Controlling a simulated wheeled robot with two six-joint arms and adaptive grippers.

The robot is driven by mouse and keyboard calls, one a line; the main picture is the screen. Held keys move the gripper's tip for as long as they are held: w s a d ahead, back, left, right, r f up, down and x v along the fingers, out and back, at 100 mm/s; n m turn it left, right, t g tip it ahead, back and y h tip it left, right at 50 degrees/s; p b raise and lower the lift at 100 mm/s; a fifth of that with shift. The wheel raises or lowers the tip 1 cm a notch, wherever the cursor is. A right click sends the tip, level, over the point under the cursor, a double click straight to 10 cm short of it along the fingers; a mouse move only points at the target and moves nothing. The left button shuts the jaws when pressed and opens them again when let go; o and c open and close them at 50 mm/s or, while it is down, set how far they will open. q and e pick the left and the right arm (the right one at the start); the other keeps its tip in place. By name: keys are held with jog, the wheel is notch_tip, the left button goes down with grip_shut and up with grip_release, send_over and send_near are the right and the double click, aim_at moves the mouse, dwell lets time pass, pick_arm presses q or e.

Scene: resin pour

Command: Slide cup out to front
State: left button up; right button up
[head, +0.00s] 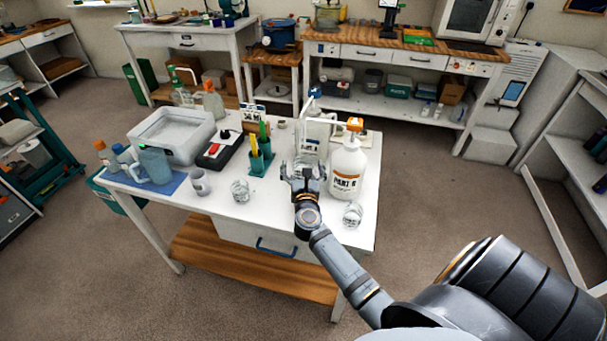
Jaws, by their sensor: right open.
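My right gripper (304,170) is open over the right part of the white worktable, its fingers pointing away toward the PART A bottle (310,141). Whether a cup stands between the fingers is hard to tell, because the gripper and wrist cover that spot. A clear cup (240,191) stands near the front edge, left of the gripper. Another clear cup (352,214) stands near the front right corner. My left gripper is not in view.
The large white PART B bottle (347,172) stands close on the right of the gripper. A green holder (257,160) with tools is to its left. A blue-grey jug (154,166) and a white box-like device (171,133) fill the table's left side. The front strip between the clear cups is bare.

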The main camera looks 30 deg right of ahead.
jog(key=shift+w+d, duration=0.3)
jog(key=shift+w, duration=0.2)
